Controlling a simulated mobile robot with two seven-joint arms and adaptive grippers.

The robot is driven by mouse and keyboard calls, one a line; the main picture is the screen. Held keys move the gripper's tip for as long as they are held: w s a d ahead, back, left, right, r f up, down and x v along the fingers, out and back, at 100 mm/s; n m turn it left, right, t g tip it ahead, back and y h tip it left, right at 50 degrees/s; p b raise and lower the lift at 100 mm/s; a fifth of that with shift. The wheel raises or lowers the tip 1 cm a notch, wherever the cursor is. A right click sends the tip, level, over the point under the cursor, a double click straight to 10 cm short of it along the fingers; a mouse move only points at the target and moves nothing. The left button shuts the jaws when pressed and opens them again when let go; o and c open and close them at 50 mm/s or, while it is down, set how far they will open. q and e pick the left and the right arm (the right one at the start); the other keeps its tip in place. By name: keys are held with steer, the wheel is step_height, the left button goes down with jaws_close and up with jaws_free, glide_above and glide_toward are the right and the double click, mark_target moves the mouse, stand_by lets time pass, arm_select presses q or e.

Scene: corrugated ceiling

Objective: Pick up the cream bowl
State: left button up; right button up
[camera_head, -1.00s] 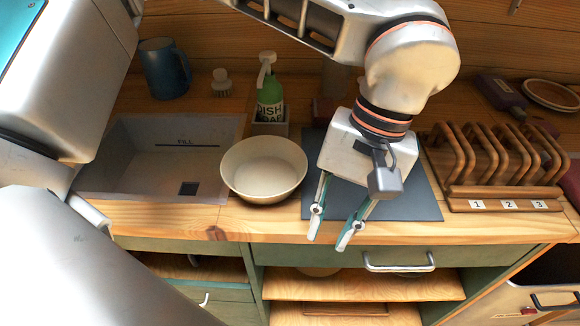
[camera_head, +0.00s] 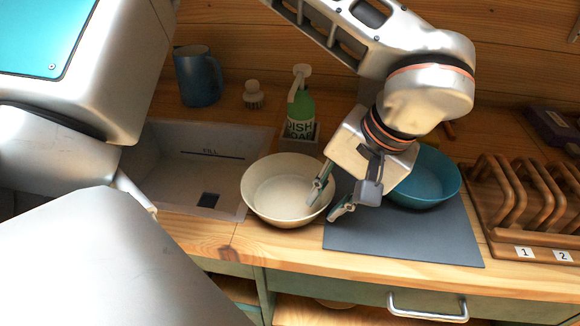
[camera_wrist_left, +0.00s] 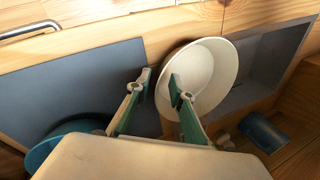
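The cream bowl (camera_head: 280,190) stands upright on the wooden counter between the sink and the grey mat. In the left wrist view the bowl (camera_wrist_left: 212,68) is at upper centre. My left gripper (camera_head: 328,203) is open at the bowl's right side. One finger overlaps the bowl's inside and the other is outside it, over the mat, so the near rim lies between them in the wrist view (camera_wrist_left: 158,84). I cannot tell whether either finger touches the bowl. My right gripper is not in view.
A blue bowl (camera_head: 428,180) is on the grey mat (camera_head: 400,235), partly behind my gripper. The sink (camera_head: 170,180) is left. A soap bottle (camera_head: 300,115), brush (camera_head: 253,95) and blue mug (camera_head: 198,78) stand behind. A wooden rack (camera_head: 530,200) is right.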

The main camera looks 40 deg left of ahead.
arm_select(q)
steer(key=shift+x, duration=0.8)
steer(key=shift+f, duration=0.15)
steer(key=c, duration=0.5)
jaws_close()
steer(key=shift+r, duration=0.2)
